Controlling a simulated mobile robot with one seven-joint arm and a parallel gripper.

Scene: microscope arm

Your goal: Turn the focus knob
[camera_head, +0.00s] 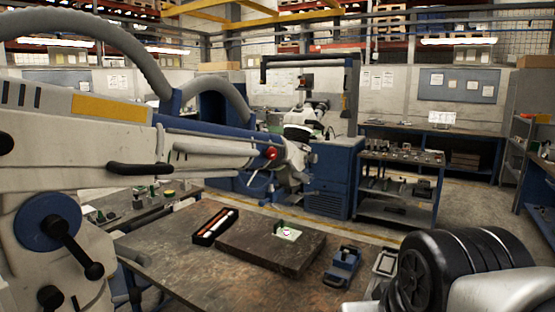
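A large white-and-blue jointed machine arm (110,112) with a yellow stripe reaches in from the left, close to me. A blue round disc (48,222) with a black-ended handle is on its near side. A small red knob (271,153) sits near its far end. No part is labelled as the focus knob, so I cannot tell which one it is. A white device (303,122), perhaps a microscope, stands farther back, partly hidden. A black ribbed round part and a white part, probably of my arm, fill the lower right corner. My gripper's fingers are not in view.
A worn brown workbench (190,285) lies ahead, with a dark raised plate (265,258), a black tray (215,227) and a blue tool (342,265) on it. A dark shelf cart (398,190) stands behind. Open floor shows at right.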

